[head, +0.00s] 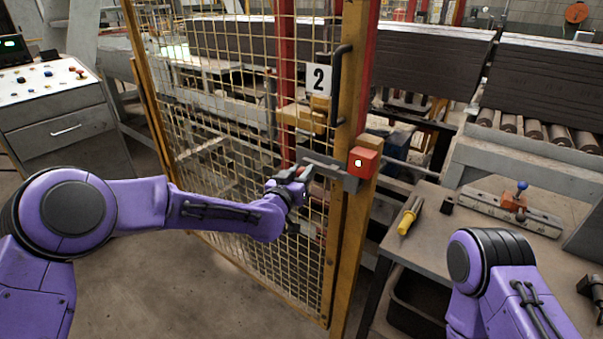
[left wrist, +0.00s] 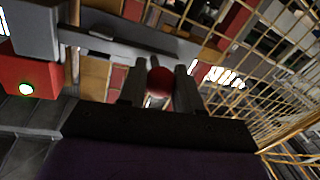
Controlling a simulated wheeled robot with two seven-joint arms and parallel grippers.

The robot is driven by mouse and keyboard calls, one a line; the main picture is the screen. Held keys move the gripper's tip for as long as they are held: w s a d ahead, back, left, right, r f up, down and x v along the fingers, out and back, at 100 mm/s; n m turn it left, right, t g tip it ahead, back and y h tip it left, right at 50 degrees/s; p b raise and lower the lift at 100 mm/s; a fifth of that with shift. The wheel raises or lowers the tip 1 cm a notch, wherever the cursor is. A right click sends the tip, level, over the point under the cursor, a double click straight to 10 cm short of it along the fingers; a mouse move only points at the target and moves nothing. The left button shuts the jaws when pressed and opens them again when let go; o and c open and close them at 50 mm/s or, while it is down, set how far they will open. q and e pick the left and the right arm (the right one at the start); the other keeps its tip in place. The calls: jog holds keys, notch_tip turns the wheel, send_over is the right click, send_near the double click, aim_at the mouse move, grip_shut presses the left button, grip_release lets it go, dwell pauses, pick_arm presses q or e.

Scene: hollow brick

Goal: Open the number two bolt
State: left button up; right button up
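The wire-mesh gate (head: 215,110) carries a white plate with a black number 2 (head: 319,80). Below the plate, a grey bolt (head: 328,167) lies across the gate's edge beside a red box (head: 363,162) with a lit lamp. My left gripper (head: 292,174) is at the bolt's left end. In the left wrist view, a red knob (left wrist: 160,82) sits between the two dark fingers (left wrist: 160,88) and fills the gap between them. The grey bolt bar (left wrist: 135,42) and red box (left wrist: 30,75) also show there. My right gripper is out of view; only its arm shows.
A black handle (head: 338,85) stands on the yellow gate frame above the bolt. A workbench (head: 420,235) on the right holds a yellow-handled screwdriver (head: 409,215) and a level-like tool (head: 510,210). A control console (head: 50,110) stands at left. The floor before the gate is clear.

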pick_arm(q)
grip_shut()
jog(key=w+a, duration=0.1)
jog(key=w+a+b, duration=0.1)
jog(key=a, duration=0.1)
jog(key=shift+w+a, duration=0.15)
jog(key=shift+w, duration=0.05)
jog(key=o, duration=0.7)
grip_release()
jog(key=shift+o, duration=0.2)
jog(key=shift+s, duration=0.15)
